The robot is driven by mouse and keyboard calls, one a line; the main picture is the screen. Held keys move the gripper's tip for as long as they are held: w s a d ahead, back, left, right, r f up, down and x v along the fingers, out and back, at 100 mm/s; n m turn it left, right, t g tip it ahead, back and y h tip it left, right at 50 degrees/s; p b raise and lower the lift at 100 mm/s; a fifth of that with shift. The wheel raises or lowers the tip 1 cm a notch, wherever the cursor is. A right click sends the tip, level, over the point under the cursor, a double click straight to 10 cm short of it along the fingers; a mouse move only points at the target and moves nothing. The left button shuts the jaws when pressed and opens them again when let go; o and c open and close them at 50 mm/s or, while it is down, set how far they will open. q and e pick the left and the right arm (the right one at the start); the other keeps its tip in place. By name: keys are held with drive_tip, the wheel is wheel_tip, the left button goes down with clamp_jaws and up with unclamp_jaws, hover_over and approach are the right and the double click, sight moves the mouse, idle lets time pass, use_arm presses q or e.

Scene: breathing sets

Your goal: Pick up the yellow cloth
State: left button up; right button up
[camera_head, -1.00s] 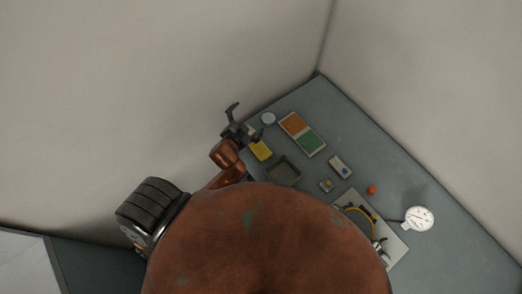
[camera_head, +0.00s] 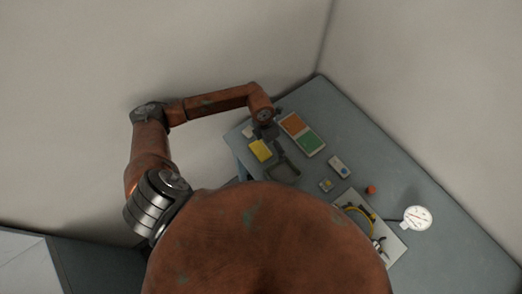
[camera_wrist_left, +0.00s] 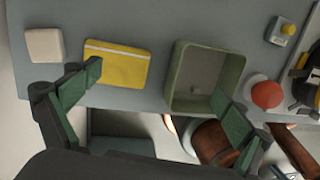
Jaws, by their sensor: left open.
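The yellow cloth (camera_head: 260,150) lies flat on the table near its left edge, a small rectangle. In the left wrist view the cloth (camera_wrist_left: 119,68) has a pale stripe near its top edge. My left gripper (camera_head: 275,144) is above the table beside the cloth, towards the open tray. In the left wrist view my left gripper (camera_wrist_left: 158,86) is open and empty. One finger overlaps the cloth's left end in that view, the other the tray's right side; I cannot tell whether either touches. My right gripper is not in view.
The dark green open tray (camera_wrist_left: 172,88) stands just right of the cloth. A whitish block (camera_wrist_left: 44,45) lies to its left. An orange-and-green panel (camera_head: 302,133), a small red object (camera_head: 372,189) and a white round gauge (camera_head: 417,218) are farther right. Walls border the table.

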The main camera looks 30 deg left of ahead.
use_arm(q)
drive_tip(key=y, duration=0.2)
hover_over(263, 148)
drive_tip(key=s, duration=0.1)
drive_tip(key=shift+a+f, duration=0.25)
drive_tip(key=shift+a+f+b, duration=0.2)
drive_tip(key=shift+f+b, duration=0.5)
drive_tip(key=shift+f, duration=0.25)
drive_tip(key=f+b, duration=0.1)
drive_tip(key=f, duration=0.1)
drive_tip(key=f+b, duration=0.1)
drive_tip(key=f, duration=0.1)
drive_tip(key=w+f+b, duration=0.1)
drive_tip(key=f, duration=0.1)
drive_tip(key=shift+d, duration=0.35)
drive_tip(key=shift+r, duration=0.15)
drive_tip(key=shift+c, duration=0.5)
drive_tip(key=c, duration=1.2)
drive_tip(key=shift+r, duration=0.1)
